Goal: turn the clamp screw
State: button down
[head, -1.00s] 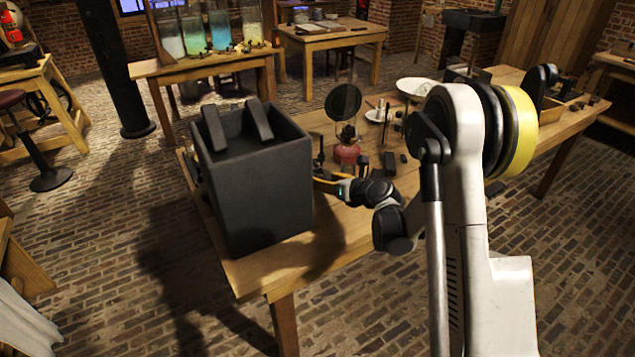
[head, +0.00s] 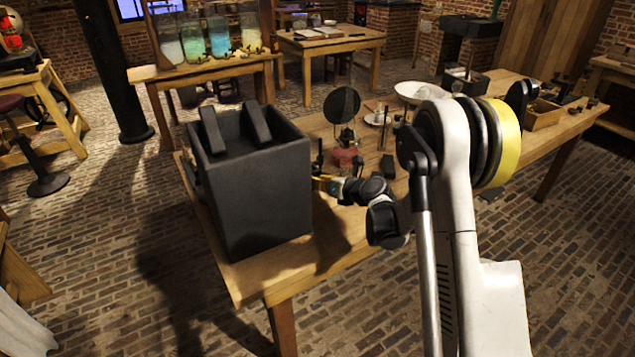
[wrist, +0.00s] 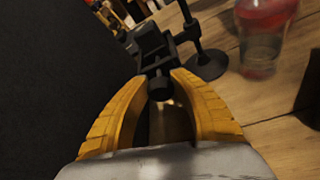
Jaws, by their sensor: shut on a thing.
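The clamp screw (wrist: 160,88) shows in the wrist view as a dark knob between the tips of my yellow fingers. My gripper (wrist: 160,80) is shut on it. The black clamp (wrist: 152,50) lies just beyond, beside a dark upright rod with a round foot. In the head view my gripper (head: 320,182) is low over the table, close to the right side of the large dark box. The screw is too small and too hidden to make out there.
The large dark box (head: 255,195) stands at the near end of the wooden table (head: 345,225). A red-based glass vessel (wrist: 264,35) stands right of the clamp, near a round black disc (head: 342,104). A white bowl (head: 420,91) lies farther back.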

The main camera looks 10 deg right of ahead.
jog(key=shift+m+y, duration=0.3)
jog(key=shift+m, duration=0.2)
jog(key=c, duration=1.1)
grip_release()
jog(key=shift+o, duration=0.2)
jog(key=v, duration=1.2)
jog(key=shift+d, duration=0.1)
